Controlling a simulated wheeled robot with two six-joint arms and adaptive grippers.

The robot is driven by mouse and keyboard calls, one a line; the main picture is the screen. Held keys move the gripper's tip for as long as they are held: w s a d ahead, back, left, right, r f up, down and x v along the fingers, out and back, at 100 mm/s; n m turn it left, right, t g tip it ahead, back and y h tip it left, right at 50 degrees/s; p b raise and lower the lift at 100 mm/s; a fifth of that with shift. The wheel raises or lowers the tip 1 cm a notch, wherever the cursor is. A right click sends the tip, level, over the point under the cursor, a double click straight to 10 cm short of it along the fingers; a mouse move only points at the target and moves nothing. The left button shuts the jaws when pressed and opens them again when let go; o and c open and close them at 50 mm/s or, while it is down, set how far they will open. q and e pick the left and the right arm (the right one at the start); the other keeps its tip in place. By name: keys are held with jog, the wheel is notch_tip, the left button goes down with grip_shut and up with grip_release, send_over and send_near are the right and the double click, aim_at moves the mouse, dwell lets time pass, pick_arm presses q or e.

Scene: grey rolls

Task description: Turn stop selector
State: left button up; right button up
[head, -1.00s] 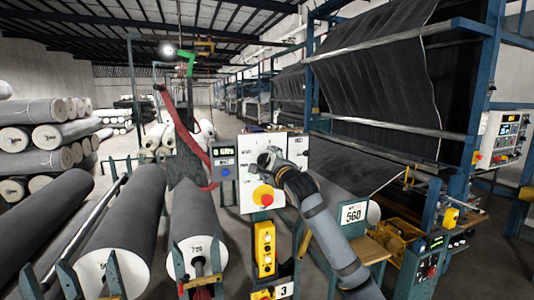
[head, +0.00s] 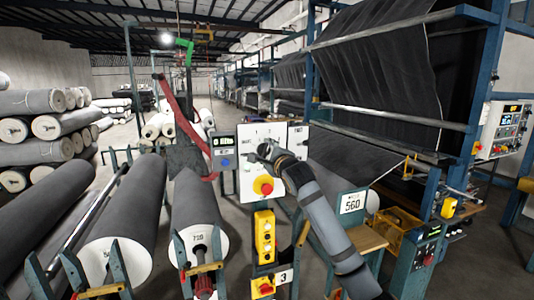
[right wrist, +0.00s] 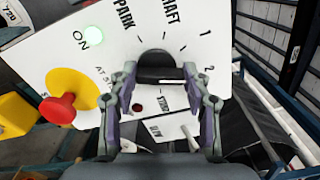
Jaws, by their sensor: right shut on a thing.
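The stop selector is a dark round knob (right wrist: 158,66) on a white panel (right wrist: 75,65), with printed marks around it including PARK, 1 and 2. A pale pointer line shows on its near side. My right gripper (right wrist: 160,80) is shut on the knob, one finger on each side. The finger tips partly cover the labels. My left gripper is not in view.
A red stop button on yellow (right wrist: 62,108) and a lit green ON lamp (right wrist: 94,39) are close to the knob. A grey display box (head: 224,152) stands left of the panel, a yellow button box (head: 264,237) below. Grey rolls (head: 118,225) fill the left.

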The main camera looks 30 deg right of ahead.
jog(key=n, duration=0.3)
jog(key=shift+f+b, duration=0.1)
jog(key=shift+b, duration=0.3)
jog(key=n, duration=0.2)
jog(key=shift+a+n, duration=0.1)
jog(key=shift+n, duration=0.2)
jog(key=n, duration=0.5)
jog(key=shift+n, duration=0.3)
jog(key=n, duration=0.2)
jog(key=shift+n, duration=0.3)
jog(key=n+p, duration=0.1)
jog(key=n, duration=0.2)
jog(key=shift+a+n, duration=0.1)
jog(key=shift+n, duration=0.3)
jog(key=n+p, duration=0.3)
jog(key=n, duration=0.3)
jog(key=shift+f, duration=0.15)
